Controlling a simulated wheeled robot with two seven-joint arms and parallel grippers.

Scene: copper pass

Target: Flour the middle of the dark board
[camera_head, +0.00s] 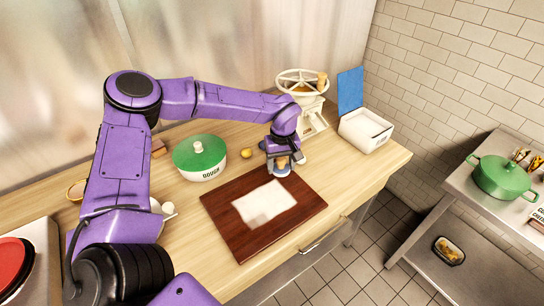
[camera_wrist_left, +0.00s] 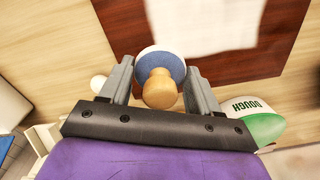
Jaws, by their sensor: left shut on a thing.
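The dark board (camera_head: 225,220) lies on the wooden worktop, and a white, roughly rectangular patch covers its middle. Both the dark board (camera_wrist_left: 285,40) and the white patch also show in the left wrist view. I cannot tell whether the patch is flour or a sheet. My left gripper (camera_head: 281,163) is at the board's far edge, shut on a round blue-and-white tool with a wooden knob (camera_wrist_left: 160,88). The knob is between the fingers in the left wrist view. The tool's underside is hidden, and I cannot tell whether it touches the worktop. My right gripper is out of view.
A white pot with a green lid marked DOUGH (camera_head: 200,158) stands left of the board. A small yellow ball (camera_head: 247,153) is behind the board. A cream wheeled machine (camera_head: 303,88) and an open white box (camera_head: 366,131) stand at the back right. A green pot (camera_head: 503,178) is on another table.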

